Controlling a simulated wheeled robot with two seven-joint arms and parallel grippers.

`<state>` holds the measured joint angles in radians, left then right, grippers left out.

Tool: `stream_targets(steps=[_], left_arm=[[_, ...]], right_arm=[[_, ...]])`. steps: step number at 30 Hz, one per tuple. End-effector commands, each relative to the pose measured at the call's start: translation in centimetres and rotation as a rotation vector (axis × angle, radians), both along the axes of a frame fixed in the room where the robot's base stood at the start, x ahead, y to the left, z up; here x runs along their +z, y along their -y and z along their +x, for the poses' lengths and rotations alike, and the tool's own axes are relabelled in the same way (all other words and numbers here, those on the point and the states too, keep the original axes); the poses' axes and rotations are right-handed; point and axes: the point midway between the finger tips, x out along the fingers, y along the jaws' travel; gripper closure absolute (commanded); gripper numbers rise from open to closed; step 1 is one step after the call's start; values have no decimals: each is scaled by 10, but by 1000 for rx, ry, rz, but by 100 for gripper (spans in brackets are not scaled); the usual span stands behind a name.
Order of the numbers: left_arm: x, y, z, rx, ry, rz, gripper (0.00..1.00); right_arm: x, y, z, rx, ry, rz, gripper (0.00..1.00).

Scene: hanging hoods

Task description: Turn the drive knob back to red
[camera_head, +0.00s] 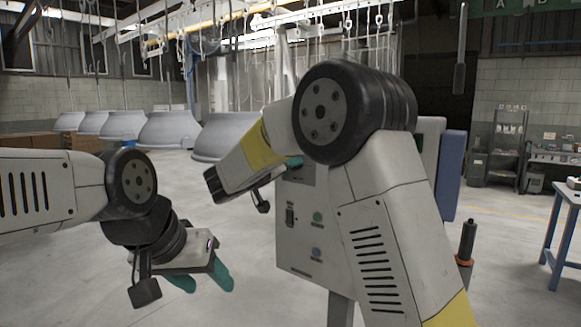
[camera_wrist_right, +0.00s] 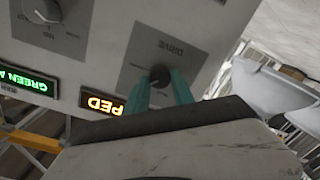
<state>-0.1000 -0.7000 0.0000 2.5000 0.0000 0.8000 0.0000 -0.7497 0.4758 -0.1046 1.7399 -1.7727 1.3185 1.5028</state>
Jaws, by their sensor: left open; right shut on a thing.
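The drive knob (camera_wrist_right: 159,73) is a small dark knob on a grey plate marked DRIVE, which appears upside down in the right wrist view. My right gripper (camera_wrist_right: 161,88) has its teal fingers on either side of the knob, shut on it. The way the knob points is hard to tell. In the head view the knob is hidden behind my right arm, at the upper part of the grey control box (camera_head: 297,242). My left gripper (camera_head: 204,279) is open and empty, low to the left of the box.
A second knob (camera_wrist_right: 45,8) sits on the same panel. A green lit display (camera_wrist_right: 25,82) and an orange one (camera_wrist_right: 103,103), partly covered and ending in PED, are beside it. Grey hoods (camera_head: 168,130) hang in a row behind. A blue-legged table (camera_head: 562,225) stands right.

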Motion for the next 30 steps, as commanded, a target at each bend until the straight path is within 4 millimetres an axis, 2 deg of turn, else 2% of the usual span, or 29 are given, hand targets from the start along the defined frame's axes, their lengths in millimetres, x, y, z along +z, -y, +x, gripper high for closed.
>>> stream_targets(steps=[30], left_arm=[[0, 0, 0, 0, 0, 0, 47]], right_arm=[[-3, -3, 1, 3, -567, -781, 100]])
